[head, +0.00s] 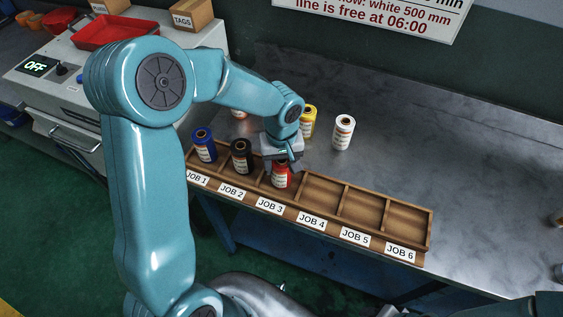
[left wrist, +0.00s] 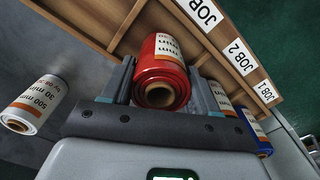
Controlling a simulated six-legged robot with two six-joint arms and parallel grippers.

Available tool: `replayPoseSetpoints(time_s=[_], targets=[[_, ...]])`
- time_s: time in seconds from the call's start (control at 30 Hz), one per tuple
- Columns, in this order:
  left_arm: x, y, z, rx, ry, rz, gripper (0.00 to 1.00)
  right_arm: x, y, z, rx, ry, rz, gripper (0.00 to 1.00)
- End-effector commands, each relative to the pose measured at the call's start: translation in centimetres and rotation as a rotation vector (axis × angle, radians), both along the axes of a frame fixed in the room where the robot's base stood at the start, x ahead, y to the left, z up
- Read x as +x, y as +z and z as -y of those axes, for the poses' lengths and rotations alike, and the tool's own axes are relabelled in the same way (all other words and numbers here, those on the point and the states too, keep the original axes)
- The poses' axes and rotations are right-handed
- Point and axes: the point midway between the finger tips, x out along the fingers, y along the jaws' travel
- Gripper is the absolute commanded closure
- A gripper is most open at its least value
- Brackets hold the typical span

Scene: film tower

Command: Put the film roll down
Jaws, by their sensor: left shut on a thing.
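The red film roll (head: 281,178) is upright at the JOB 3 compartment of the wooden rack (head: 322,190). My left gripper (head: 281,160) is above it and shut on it. In the left wrist view the red roll (left wrist: 165,55) sits between the two fingers (left wrist: 160,88). I cannot tell whether its base touches the compartment floor. A blue roll (head: 204,148) stands in JOB 1 and a black roll (head: 241,158) in JOB 2. JOB 4, JOB 5 and JOB 6 are empty. My right gripper is not in view.
A white roll (head: 343,132) and a yellow roll (head: 308,122) stand on the metal table (head: 470,170) behind the rack. Another roll (head: 239,114) is mostly hidden by my left arm. A machine with a red tray (head: 105,32) stands at left. The table's right side is largely clear.

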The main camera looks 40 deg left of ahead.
Motion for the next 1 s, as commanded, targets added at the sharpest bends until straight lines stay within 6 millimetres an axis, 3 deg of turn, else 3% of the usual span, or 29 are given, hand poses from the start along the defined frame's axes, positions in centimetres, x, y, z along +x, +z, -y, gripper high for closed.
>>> replayPoseSetpoints(time_s=[0.1,0.13,0.2,0.6,1.0], targets=[[0.0,-0.5,0.0,0.001,0.000,0.001,0.77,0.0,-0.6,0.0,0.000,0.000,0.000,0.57],[0.0,-0.4,0.0,0.000,0.000,0.000,0.34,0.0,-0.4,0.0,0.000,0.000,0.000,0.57],[0.0,-0.3,0.0,0.000,0.000,0.000,0.15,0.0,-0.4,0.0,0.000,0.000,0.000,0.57],[0.1,0.6,0.0,0.001,0.000,0.003,0.15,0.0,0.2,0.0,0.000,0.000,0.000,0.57],[0.1,9.4,0.0,0.000,0.000,0.006,0.15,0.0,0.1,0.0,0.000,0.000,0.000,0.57]])
